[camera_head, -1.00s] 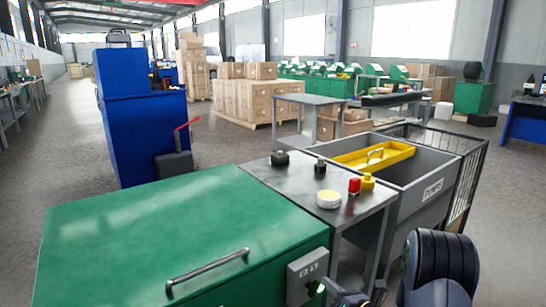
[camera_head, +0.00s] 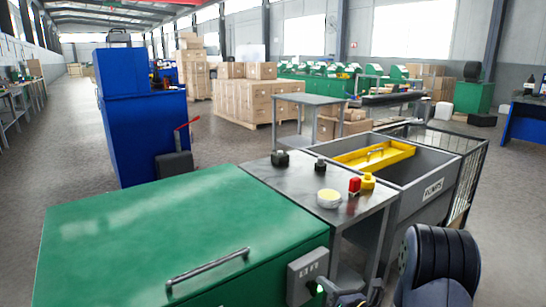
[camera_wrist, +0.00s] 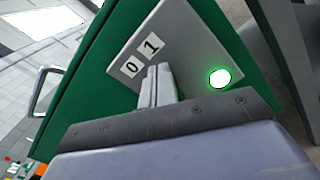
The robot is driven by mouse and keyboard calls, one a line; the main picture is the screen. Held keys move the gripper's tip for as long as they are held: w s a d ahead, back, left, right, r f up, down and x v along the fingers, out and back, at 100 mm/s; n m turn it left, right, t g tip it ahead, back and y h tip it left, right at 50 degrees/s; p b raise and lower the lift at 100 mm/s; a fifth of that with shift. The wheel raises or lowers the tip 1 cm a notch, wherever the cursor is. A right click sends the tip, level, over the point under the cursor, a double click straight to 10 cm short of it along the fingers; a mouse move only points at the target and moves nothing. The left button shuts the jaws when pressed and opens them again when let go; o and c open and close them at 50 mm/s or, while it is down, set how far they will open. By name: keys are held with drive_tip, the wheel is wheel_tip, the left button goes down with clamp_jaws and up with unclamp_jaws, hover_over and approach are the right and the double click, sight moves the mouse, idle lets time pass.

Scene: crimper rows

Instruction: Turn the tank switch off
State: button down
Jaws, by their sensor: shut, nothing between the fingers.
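The green tank (camera_head: 170,235) with its closed lid and dark bar handle (camera_head: 208,267) fills the lower left of the head view. A grey switch box (camera_head: 307,272) is on its right side. In the wrist view the grey switch plate (camera_wrist: 185,45) bears the labels 0 (camera_wrist: 131,67) and 1 (camera_wrist: 152,44), and a green lamp (camera_wrist: 220,78) is lit. My gripper (camera_wrist: 156,72) is shut, with its fingertips at the plate just below the labels. The switch lever is hidden by the fingers; I cannot tell its position or whether they touch it.
A grey table (camera_head: 302,178) beside the tank carries a red button piece (camera_head: 354,185), a yellow piece (camera_head: 368,181), a round pale disc (camera_head: 328,198) and black knobs. A grey bin (camera_head: 425,178) with a yellow tray (camera_head: 375,154) stands beyond it.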

drive_tip(key=shift+s+a+r, duration=0.1)
drive_tip(key=shift+s+a, duration=0.1)
drive_tip(key=shift+a, duration=0.15)
drive_tip(key=shift+s+a, duration=0.15)
drive_tip(key=shift+r, duration=0.15)
drive_tip(key=shift+r, duration=0.3)
drive_tip(key=v, duration=0.6)
idle(0.4)
